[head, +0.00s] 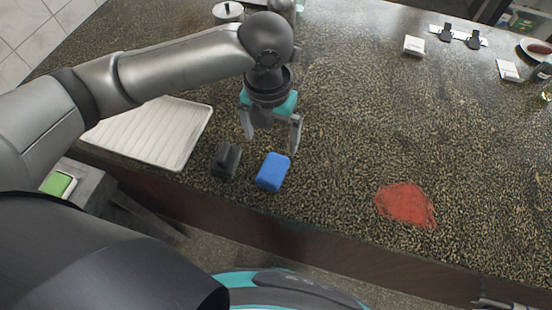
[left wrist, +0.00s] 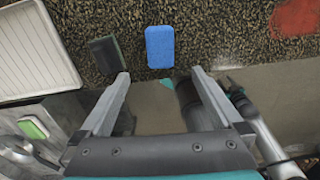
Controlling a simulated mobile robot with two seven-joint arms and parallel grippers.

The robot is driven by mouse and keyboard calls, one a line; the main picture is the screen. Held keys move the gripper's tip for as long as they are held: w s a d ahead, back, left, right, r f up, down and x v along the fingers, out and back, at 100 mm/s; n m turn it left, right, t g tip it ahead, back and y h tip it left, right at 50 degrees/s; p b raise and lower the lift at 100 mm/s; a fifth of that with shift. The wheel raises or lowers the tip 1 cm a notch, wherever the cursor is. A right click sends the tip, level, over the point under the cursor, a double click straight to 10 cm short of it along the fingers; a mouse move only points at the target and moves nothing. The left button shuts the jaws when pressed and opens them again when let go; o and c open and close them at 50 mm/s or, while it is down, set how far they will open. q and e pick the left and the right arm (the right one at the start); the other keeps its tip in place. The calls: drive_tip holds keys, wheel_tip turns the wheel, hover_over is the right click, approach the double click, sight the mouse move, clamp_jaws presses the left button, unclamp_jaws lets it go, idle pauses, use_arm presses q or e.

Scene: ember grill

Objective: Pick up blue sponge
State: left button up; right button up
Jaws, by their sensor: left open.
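The blue sponge (head: 272,172) lies on the speckled counter near its front edge. It also shows in the left wrist view (left wrist: 160,47), just beyond the fingertips and between their lines. My left gripper (head: 270,139) is open and empty, above the counter and a little behind the sponge in the head view. Its two fingers also show in the left wrist view (left wrist: 158,80). A small part of what seems to be my right gripper (head: 497,304) shows at the lower right edge of the head view; its jaws cannot be made out.
A dark block (head: 225,160) stands close left of the sponge. A white ribbed tray (head: 150,133) lies further left. A red patch (head: 405,204) marks the counter at right. A green-and-white item (head: 58,184) sits below the counter at left. The counter's middle is clear.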

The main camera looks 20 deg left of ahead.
use_arm(q)
approach(273, 168)
drive_tip(key=f, duration=0.5)
drive_tip(key=shift+s+a+f+b, duration=0.1)
drive_tip(key=shift+a+f+b, duration=0.1)
drive_tip(key=shift+b, duration=0.15)
drive_tip(key=shift+d+f, duration=0.15)
drive_tip(key=shift+f, duration=1.3)
drive_tip(key=shift+d+f, duration=0.15)
drive_tip(key=shift+f, duration=1.3)
drive_tip(key=c, duration=1.3)
drive_tip(key=shift+r, duration=0.15)
wheel_tip(273, 168, up, 20)
drive_tip(key=shift+f+p, duration=0.1)
drive_tip(key=shift+p, duration=0.7)
